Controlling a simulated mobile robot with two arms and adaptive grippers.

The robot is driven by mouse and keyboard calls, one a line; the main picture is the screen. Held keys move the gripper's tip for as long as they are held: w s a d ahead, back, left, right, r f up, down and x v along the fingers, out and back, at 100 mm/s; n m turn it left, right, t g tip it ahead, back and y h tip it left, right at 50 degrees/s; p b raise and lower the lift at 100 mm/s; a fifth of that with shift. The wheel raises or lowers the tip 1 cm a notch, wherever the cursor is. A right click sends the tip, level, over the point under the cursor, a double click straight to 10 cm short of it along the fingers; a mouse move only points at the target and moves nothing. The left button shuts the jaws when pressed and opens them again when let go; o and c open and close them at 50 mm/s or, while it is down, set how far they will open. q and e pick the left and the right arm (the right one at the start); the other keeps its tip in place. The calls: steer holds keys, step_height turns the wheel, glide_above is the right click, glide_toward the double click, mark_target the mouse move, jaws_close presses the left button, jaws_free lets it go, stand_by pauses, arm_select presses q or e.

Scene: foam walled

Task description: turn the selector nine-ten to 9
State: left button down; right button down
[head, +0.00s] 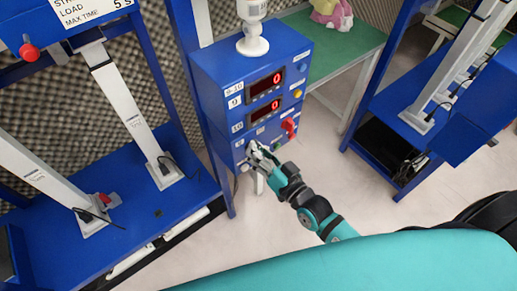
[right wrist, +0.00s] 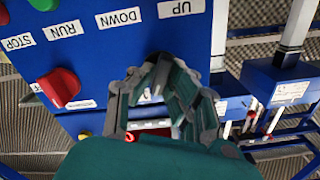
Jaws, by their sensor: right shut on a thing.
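The blue control box (head: 210,68) carries two red displays, both reading 0, with small labels marked 9-10, 9 and 10 at their left. My right gripper (head: 256,151) is at the lower left of the box's front face, and its fingers are closed at the panel. In the right wrist view the closed fingers (right wrist: 160,64) meet below the UP and DOWN labels. The selector nine-ten is hidden behind the fingers, so its pointing direction cannot be told. My left gripper is not in view.
A red knob (head: 288,127) sits right of my gripper; it also shows in the right wrist view (right wrist: 58,87). A yellow button (head: 297,94) is above it. Blue test frames (head: 75,190) stand at left, and a green-topped table (head: 345,48) is behind.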

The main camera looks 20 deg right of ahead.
steer(key=shift+a+n+p, duration=0.15)
steer(key=shift+n+p, duration=1.85)
steer(key=shift+n, duration=3.4)
steer(key=c, duration=1.3)
jaws_free()
steer(key=shift+s, duration=0.15)
